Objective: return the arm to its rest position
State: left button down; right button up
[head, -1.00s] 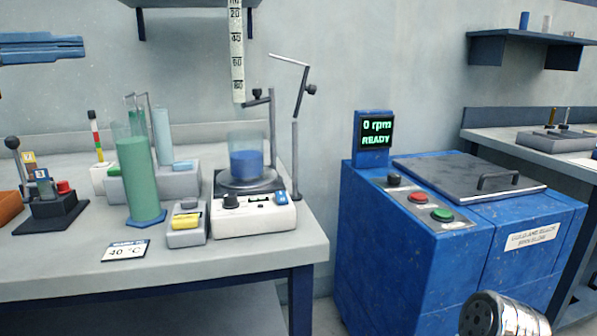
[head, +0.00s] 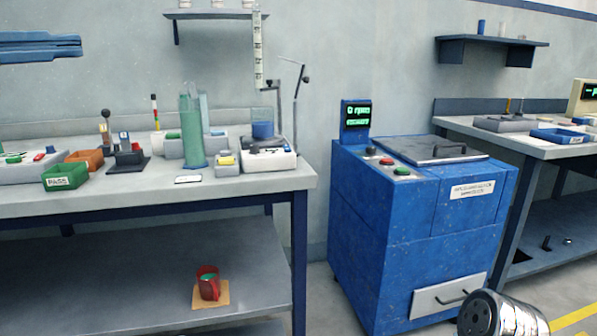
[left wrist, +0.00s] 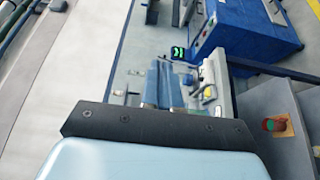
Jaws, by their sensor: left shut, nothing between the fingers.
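My left gripper (head: 79,45) shows at the upper left edge of the head view as a blue, narrow shape pointing right. Its fingers are shut and empty. It is raised in front of the wall, apart from the bench and everything on it. In the left wrist view, the light blue gripper body and a dark plate fill the lower middle, with the room far beyond. My right gripper is not in view. A shiny round part of my own body shows at the lower right of the head view.
The left bench (head: 200,186) holds a green cylinder (head: 192,135), a green bin (head: 65,176) and a stirrer (head: 268,160). A red mug (head: 208,284) stands on its lower shelf. A blue centrifuge (head: 400,220) stands right of it. Open floor shows at the lower right.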

pick_arm(q)
jog(key=w+f+n+g+y, duration=0.1)
jog(key=w+f+n+y, duration=0.1)
jog(key=w+f, duration=0.95)
jog(key=w+f+n+y, duration=0.1)
jog(key=w+f+y, duration=0.2)
jog(key=w+f, duration=0.85)
notch_tip(320, 180, down, 27)
jog(key=d+g+y, duration=0.3)
jog(key=s+d+f+m+g, duration=0.1)
jog(key=s+d+f, duration=0.15)
jog(key=f, duration=0.55)
jog(key=s+d+f+m+g+y, duration=0.1)
jog(key=s+f+m+g, duration=0.15)
jog(key=f, duration=0.45)
jog(key=s+d+f+m+g, duration=0.1)
jog(key=s+f, duration=0.2)
jog(key=f, duration=0.5)
jog(key=s+d+f+m+g, duration=0.1)
jog(key=s+d+f+m, duration=0.1)
jog(key=s+f, duration=0.5)
jog(key=s+d+f+m+g, duration=0.2)
jog(key=s+d+f, duration=0.3)
jog(key=s, duration=0.8)
jog(key=shift+s+f+m, duration=0.4)
jog(key=shift+f+m, duration=0.25)
jog(key=shift+f, duration=0.2)
